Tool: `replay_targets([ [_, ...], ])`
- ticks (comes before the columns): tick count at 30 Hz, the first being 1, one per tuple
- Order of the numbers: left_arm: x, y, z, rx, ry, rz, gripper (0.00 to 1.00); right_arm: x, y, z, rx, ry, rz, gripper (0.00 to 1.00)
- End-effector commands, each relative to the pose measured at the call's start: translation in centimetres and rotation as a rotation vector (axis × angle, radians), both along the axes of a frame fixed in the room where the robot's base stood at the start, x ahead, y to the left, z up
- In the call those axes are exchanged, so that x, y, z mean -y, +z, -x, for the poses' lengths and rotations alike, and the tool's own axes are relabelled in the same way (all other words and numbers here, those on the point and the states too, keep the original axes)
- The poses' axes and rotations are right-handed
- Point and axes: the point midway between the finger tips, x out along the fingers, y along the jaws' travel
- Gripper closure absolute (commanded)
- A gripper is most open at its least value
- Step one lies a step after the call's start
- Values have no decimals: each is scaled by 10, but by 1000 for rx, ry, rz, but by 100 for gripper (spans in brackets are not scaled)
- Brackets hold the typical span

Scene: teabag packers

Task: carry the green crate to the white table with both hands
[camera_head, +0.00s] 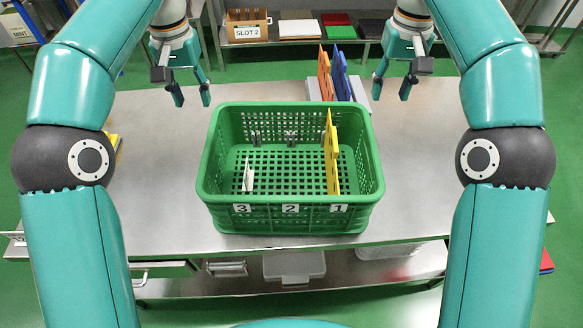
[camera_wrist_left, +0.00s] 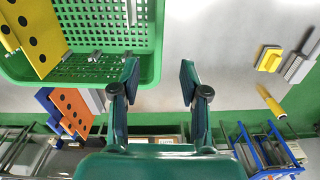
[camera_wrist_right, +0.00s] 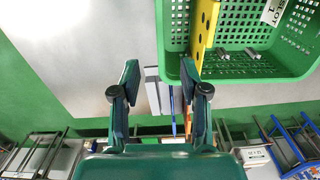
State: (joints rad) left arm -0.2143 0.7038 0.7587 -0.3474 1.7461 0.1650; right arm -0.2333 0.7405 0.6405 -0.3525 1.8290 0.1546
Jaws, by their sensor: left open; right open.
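The green crate (camera_head: 262,222) stands upright on a steel table (camera_head: 160,205), with labels 3, 2 and 1 along its near side. Inside it are a yellow board (camera_head: 332,160) at the right and a small white piece (camera_head: 248,176) at the left. My left gripper (camera_head: 191,98) is open and empty beyond the crate's far left corner; one finger is close to the crate (camera_wrist_left: 152,70) in the left wrist view. My right gripper (camera_head: 391,90) is open and empty beyond the far right corner; one finger is near the crate (camera_wrist_right: 183,68) in the right wrist view. I cannot identify a white table.
An orange board (camera_head: 324,75) and a blue board (camera_head: 341,76) stand in a pale holder (camera_head: 358,97) just behind the crate. A cardboard SLOT 2 box (camera_head: 247,28) sits on a rear shelf. Bare tabletop lies left and right of the crate.

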Motion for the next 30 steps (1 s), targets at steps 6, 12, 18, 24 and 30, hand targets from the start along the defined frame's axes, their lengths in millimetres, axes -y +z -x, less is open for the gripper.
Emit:
replay_targets([
  [6,0,-7,-1,-1,-2,-1,55,1,-7,0,-2,-1,1,55],
  [12,0,-26,0,-3,-3,-1,55,2,-26,1,-3,-1,1,55],
  [18,0,-61,1,-5,-2,-1,55,2,-61,2,-5,-1,1,55],
  [24,1,-102,1,-4,-1,0,55,1,-102,1,-4,-1,1,55],
  [30,1,-138,1,-3,-2,0,55,1,-138,1,-4,-2,0,55],
])
